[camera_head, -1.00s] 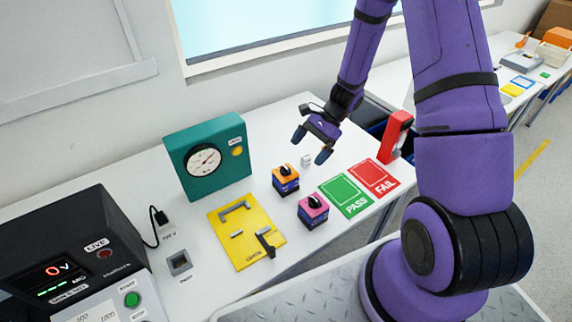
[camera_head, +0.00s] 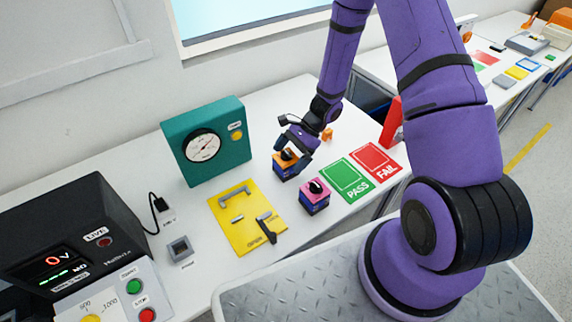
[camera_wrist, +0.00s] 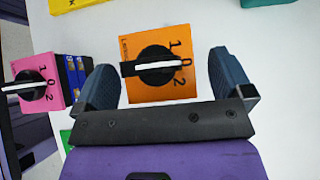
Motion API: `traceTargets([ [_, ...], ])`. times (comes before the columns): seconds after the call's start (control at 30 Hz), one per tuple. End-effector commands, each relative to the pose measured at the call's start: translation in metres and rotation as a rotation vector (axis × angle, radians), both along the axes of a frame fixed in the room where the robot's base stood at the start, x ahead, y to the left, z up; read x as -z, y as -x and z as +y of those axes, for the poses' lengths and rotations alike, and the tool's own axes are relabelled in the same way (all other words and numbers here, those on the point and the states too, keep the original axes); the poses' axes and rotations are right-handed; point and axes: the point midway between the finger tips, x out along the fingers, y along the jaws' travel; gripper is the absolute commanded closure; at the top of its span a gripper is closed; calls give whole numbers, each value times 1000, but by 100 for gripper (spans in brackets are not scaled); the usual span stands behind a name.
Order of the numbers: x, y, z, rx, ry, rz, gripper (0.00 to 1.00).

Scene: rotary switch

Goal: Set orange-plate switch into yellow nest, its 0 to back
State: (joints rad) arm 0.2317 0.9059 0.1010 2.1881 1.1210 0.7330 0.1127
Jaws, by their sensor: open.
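The orange-plate switch (camera_head: 281,170) stands on the white table, between the teal meter box and the pink-plate switch. My gripper (camera_head: 292,158) is down at this switch. In the wrist view my open fingers (camera_wrist: 168,82) stand on either side of the orange plate, with gaps showing. The yellow nest (camera_head: 230,238) lies flat to the left, with grey brackets and a dark clamp lever on it.
The pink-plate switch (camera_head: 314,193) stands close by, in front and to the right; it is just outside one finger in the wrist view (camera_wrist: 36,85). The teal meter box (camera_head: 205,139) stands behind the nest. Green PASS (camera_head: 347,180) and red FAIL (camera_head: 376,161) cards lie right.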

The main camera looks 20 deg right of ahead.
Motion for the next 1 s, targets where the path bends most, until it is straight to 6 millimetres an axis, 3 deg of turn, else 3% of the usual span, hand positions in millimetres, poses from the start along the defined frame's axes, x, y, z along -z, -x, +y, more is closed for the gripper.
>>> traceTargets([
  [0.13,11,3,11,1,0,1,2],
  [0.43,14,3,13,0,0,0,2],
  [0.7,14,3,13,0,1,0,62],
  [1.0,12,3,13,0,1,-2,62],
])
